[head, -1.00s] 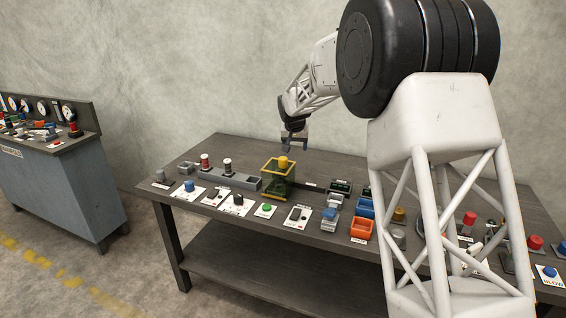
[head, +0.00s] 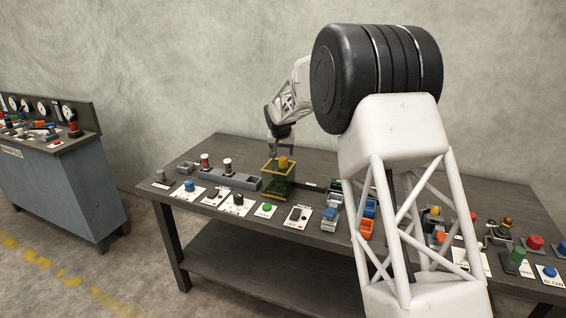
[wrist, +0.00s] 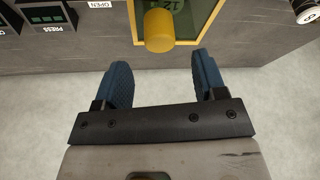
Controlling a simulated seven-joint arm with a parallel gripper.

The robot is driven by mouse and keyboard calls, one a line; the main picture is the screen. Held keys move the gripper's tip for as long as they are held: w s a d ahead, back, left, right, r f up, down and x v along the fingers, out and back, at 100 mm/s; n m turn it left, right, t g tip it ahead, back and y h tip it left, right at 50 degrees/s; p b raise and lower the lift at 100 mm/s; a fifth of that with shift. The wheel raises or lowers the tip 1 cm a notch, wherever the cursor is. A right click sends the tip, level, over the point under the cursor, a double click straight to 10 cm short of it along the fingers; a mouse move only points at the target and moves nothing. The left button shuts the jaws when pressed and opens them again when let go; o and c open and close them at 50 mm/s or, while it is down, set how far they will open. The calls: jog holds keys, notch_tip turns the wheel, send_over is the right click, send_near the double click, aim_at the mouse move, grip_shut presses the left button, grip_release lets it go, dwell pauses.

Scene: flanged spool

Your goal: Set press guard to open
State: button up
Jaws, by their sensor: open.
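The press guard (head: 278,182) is a green see-through box edged in yellow on the table, with a yellow knob (head: 283,162) at its top. In the wrist view the knob (wrist: 158,32) stands at the near edge of the yellow frame (wrist: 190,42), around a green panel. My gripper (head: 281,153) is just above and behind the guard. In the wrist view my gripper (wrist: 162,66) is open and empty, its blue fingers either side of the knob's line but apart from it. An OPEN label (wrist: 100,4) lies left of the frame.
A grey tray with spools (head: 227,172) stands left of the guard. A green button (head: 266,208) and switches line the front. Blue (head: 369,208) and orange (head: 365,230) bins stand to the right, partly behind my arm. The table behind the guard is clear.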

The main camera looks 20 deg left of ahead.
aim_at(283, 159)
jog(key=shift+x, duration=3.6)
grip_shut()
jog(key=shift+d, duration=0.1)
